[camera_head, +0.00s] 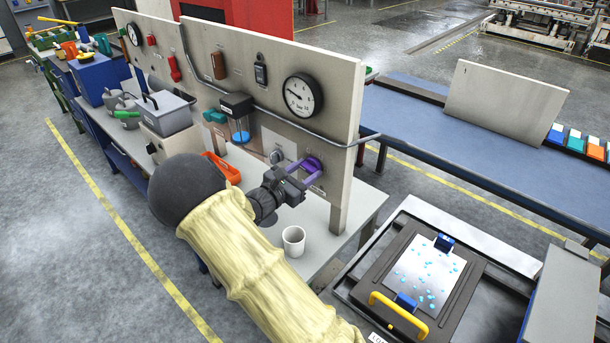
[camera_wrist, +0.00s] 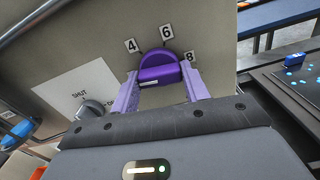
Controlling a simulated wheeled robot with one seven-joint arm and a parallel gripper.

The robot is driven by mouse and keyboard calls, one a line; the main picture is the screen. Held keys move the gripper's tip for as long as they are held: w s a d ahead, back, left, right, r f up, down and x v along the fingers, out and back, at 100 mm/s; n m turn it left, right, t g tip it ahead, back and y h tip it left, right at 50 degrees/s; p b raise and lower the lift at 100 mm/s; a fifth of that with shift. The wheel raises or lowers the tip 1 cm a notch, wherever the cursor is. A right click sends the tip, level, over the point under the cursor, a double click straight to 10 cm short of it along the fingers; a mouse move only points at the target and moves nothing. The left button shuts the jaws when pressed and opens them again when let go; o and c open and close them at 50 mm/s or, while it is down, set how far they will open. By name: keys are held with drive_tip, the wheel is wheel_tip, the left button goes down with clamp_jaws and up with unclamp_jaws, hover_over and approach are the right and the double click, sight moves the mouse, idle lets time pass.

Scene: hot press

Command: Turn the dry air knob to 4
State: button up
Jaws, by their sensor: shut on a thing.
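The dry air knob (camera_head: 312,164) is a purple dial on the low right part of the upright beige panel. In the wrist view, the knob (camera_wrist: 160,60) has a raised purple bar across it and labels 4, 6 and 8 around its upper side. The 4 label (camera_wrist: 131,46) is at upper left, the 6 at the top and the 8 at the right. My gripper (camera_head: 300,170) is at the panel, its lilac fingers shut on the knob's bar, one at each end. The wrist view shows both fingers (camera_wrist: 161,78) against it. The bar's pointer direction is unclear.
A grey knob (camera_wrist: 92,109) beside a white SHUT label sits left of the purple one. A white cup (camera_head: 294,241) stands on the bench below my gripper. A round gauge (camera_head: 302,96) and a cable are above. A press plate (camera_head: 425,262) lies at right.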

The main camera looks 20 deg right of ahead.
drive_tip(key=m+b, duration=1)
drive_tip(key=b, duration=0.5)
drive_tip(key=shift+f, duration=0.15)
drive_tip(key=o, duration=1)
drive_tip(key=shift+a, duration=0.1)
